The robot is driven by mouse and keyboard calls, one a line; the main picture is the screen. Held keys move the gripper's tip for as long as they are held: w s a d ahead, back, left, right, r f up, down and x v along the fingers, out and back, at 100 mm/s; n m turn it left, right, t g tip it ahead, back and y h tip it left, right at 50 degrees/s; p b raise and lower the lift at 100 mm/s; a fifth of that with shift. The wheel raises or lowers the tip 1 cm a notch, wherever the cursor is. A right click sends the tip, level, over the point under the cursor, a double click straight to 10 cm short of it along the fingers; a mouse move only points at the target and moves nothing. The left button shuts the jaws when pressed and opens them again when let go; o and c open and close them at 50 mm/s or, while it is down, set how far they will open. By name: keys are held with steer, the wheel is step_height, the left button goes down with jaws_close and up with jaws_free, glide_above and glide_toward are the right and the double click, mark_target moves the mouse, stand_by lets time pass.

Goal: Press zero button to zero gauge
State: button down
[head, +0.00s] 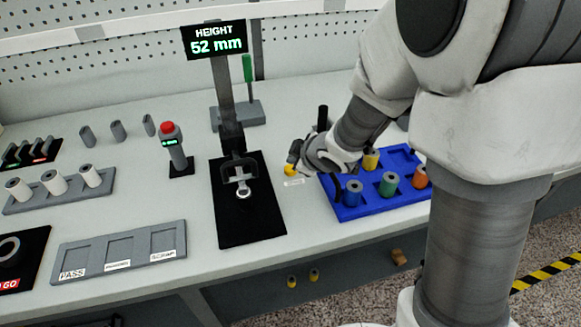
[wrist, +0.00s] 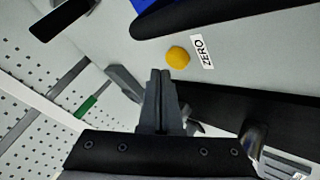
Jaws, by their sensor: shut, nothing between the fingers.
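The yellow zero button (head: 290,171) is on the bench just right of the height gauge's black base (head: 250,222). In the wrist view the button (wrist: 178,57) shows whole, beside a white label (wrist: 202,53) reading ZERO. The gauge display (head: 214,40) reads HEIGHT 52 mm in green. My gripper (head: 292,160) is beside the button in the head view and partly covers it. In the wrist view my gripper's fingers (wrist: 161,76) are together and empty, with their tips pointing toward the button. I cannot tell if they touch it.
A blue tray (head: 350,212) with coloured spindles stands right of the button. A post with a red button (head: 168,128) and a grey PASS-to-SCRAP tray (head: 120,277) are to the left. A green-handled tool (head: 247,68) stands behind the gauge.

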steer(key=shift+f, duration=0.15)
steer(key=shift+f+b, duration=0.25)
steer(key=shift+b, duration=0.2)
steer(key=shift+f+b, duration=0.45)
steer(key=shift+f, duration=0.05)
stand_by(0.6)
steer(key=shift+r+p, duration=0.85)
steer(key=shift+r, duration=0.05)
step_height(320, 180, up, 5)
steer(key=p, duration=0.4)
steer(key=shift+r+p, duration=0.1)
steer(key=shift+p, duration=0.3)
